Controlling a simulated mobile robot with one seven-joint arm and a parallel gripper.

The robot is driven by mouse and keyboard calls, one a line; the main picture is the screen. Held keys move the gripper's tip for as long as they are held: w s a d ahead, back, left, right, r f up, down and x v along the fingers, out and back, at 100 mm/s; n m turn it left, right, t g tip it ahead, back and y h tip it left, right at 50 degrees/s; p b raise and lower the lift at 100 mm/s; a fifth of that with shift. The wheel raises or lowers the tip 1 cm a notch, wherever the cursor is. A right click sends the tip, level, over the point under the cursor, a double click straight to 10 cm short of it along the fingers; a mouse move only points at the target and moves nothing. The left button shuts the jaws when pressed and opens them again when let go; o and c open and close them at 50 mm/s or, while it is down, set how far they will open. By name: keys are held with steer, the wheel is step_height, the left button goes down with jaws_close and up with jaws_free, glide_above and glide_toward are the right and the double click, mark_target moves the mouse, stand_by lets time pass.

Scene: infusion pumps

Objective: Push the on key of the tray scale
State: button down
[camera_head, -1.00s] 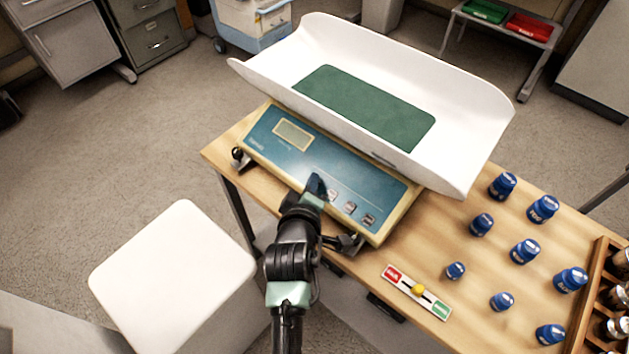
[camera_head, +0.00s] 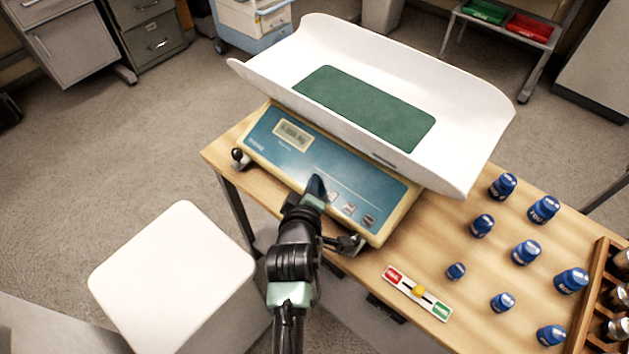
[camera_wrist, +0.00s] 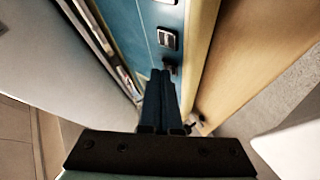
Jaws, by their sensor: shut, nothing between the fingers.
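The tray scale (camera_head: 270,160) stands on the wooden table, with a blue front panel and a white curved tray (camera_head: 470,100) on top. Its display (camera_head: 293,134) shows dark digits, too small to read surely. Small keys line the panel's lower right; one key (camera_head: 349,208) and another (camera_head: 369,218) show clear of my gripper. My gripper (camera_head: 316,185) is shut and empty, its tips at the leftmost visible key (camera_head: 332,196). In the wrist view the closed fingers (camera_wrist: 160,75) reach a key partly hidden by them; I cannot tell whether they touch it.
Several blue-capped vials (camera_head: 526,251) stand on the table at right, beside a wooden rack (camera_head: 583,310). A red-green slider strip (camera_head: 417,292) lies near the front edge. A white stool (camera_head: 172,275) stands at left. A green mat (camera_head: 365,107) lies in the tray.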

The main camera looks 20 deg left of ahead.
steer(key=shift+s+r+p, duration=0.25)
steer(key=shift+r+p, duration=0.25)
steer(key=shift+r, duration=0.1)
steer(key=r+p, duration=0.1)
steer(key=p, duration=0.1)
steer(key=s+r+p, duration=0.1)
steer(key=r, duration=0.1)
steer(key=s+a+r+p, duration=0.1)
steer(key=r+p, duration=0.1)
steer(key=shift+s+r+p, duration=0.1)
steer(key=shift+r+p, duration=0.1)
steer(key=shift+p, duration=0.15)
